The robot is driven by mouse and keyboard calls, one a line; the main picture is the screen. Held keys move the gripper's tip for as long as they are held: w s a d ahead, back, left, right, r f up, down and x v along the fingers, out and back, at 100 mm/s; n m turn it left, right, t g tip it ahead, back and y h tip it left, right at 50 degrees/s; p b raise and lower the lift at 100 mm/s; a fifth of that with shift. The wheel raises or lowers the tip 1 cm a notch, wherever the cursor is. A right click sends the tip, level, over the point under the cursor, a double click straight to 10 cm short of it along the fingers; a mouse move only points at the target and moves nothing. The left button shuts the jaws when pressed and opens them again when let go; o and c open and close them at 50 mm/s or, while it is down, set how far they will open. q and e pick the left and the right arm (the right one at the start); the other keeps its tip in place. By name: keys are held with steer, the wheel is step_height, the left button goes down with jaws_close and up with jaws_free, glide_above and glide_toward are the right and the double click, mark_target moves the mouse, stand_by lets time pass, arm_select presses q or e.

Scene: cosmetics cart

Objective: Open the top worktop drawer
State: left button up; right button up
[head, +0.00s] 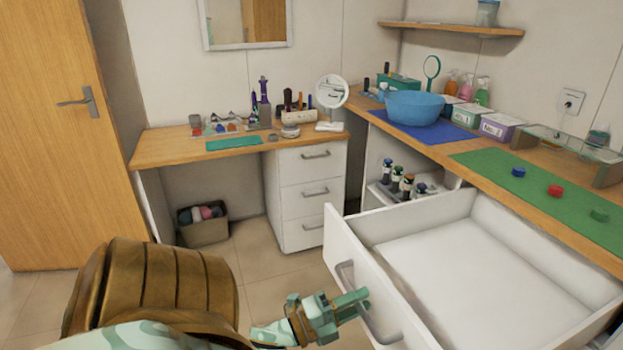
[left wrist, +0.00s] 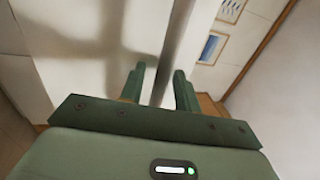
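The top worktop drawer (head: 455,262) stands pulled well out from under the right-hand worktop, and its white inside is empty. Its grey bar handle (head: 384,332) is on the front panel and also shows in the left wrist view (left wrist: 181,35). My left gripper (head: 357,302) is at the handle. In the left wrist view its two green fingers (left wrist: 160,88) stand on either side of the bar, with a gap visible on both sides, so it looks open around the handle. My right gripper is in neither view.
The worktop (head: 462,144) above holds a blue basin (head: 415,107), boxes, bottles and a green mat (head: 560,190) with small jars. A white drawer unit (head: 310,195) stands under the back desk. Floor (head: 265,265) is clear between that unit and the open drawer.

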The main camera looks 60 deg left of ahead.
arm_select(q)
steer(key=v, duration=1.6)
steer(key=shift+p, duration=0.4)
steer(key=shift+d, duration=0.1)
